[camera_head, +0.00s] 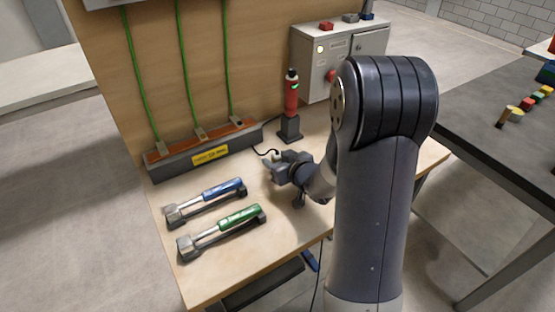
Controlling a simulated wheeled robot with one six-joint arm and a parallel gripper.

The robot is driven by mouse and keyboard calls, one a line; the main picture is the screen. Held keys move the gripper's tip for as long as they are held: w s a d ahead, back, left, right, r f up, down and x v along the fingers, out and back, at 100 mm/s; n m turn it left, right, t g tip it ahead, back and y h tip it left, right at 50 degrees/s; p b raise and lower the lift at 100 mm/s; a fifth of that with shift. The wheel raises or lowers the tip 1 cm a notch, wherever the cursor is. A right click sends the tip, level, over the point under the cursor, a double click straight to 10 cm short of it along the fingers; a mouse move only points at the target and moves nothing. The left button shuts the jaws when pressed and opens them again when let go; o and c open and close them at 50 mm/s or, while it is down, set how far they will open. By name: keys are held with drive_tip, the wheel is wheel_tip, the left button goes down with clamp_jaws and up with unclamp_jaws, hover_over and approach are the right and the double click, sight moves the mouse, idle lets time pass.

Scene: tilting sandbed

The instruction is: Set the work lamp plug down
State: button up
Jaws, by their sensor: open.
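My gripper (281,171) is low over the wooden bench, left of my arm, and its jaws are open. The red work lamp (291,94) stands upright in a dark base (290,130) just behind the gripper.
A grey strip with a yellow label (210,155) and green cords lies along the back panel. Blue-handled (221,188) and green-handled (239,218) tools rest on stands at the front left. A grey control box (340,60) stands behind. The bench front (290,245) is clear.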

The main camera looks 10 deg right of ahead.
drive_tip(key=shift+r, duration=0.2)
drive_tip(key=p+v, duration=0.1)
drive_tip(key=v, duration=1.1)
idle(1.9)
